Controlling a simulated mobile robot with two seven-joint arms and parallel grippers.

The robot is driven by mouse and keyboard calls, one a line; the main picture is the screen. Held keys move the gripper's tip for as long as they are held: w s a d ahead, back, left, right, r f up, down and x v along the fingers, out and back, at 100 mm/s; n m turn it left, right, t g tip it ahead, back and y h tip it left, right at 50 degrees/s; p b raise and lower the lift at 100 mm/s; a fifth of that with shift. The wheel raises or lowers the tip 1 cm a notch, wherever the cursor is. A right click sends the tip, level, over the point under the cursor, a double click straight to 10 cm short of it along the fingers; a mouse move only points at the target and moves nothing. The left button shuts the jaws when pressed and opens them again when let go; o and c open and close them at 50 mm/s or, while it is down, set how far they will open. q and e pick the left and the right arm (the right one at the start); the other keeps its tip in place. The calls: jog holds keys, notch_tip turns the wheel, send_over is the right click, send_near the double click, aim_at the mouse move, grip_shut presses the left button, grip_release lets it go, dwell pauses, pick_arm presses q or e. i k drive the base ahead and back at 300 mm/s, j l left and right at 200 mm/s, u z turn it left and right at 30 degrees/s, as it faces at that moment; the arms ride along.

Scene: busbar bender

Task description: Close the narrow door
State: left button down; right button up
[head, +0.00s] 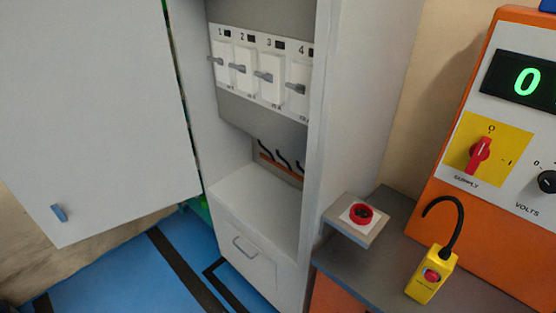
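The narrow door (95,110) is a tall pale grey panel on the left of the head view. It stands swung open to the left of the narrow cabinet (345,130). A small blue handle (59,213) sits near its lower left corner. The open cabinet shows a row of numbered switches (263,70) with grey levers, black cables below them, and a drawer front with a handle (245,248) at the bottom. The door's top is cut off by the frame. Neither of my grippers is in view.
A grey bench (390,255) on the right holds a red button (361,214) and a yellow pendant box (431,275). An orange panel (500,130) with a green "0" display and red rotary switch stands behind. Blue floor (120,275) with black stripes lies below the door.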

aim_at(93, 126)
jog(key=k+l, duration=0.1)
jog(key=k, duration=0.15)
jog(key=i+j+u, duration=0.1)
jog(key=j, duration=0.3)
jog(key=i+j, duration=0.2)
jog(key=j, duration=0.25)
jog(key=i+j+u, duration=0.15)
jog(key=j, duration=0.25)
jog(key=i+j, duration=0.2)
jog(key=j, duration=0.2)
jog(key=i+j+u, duration=0.15)
jog(key=j, duration=0.2)
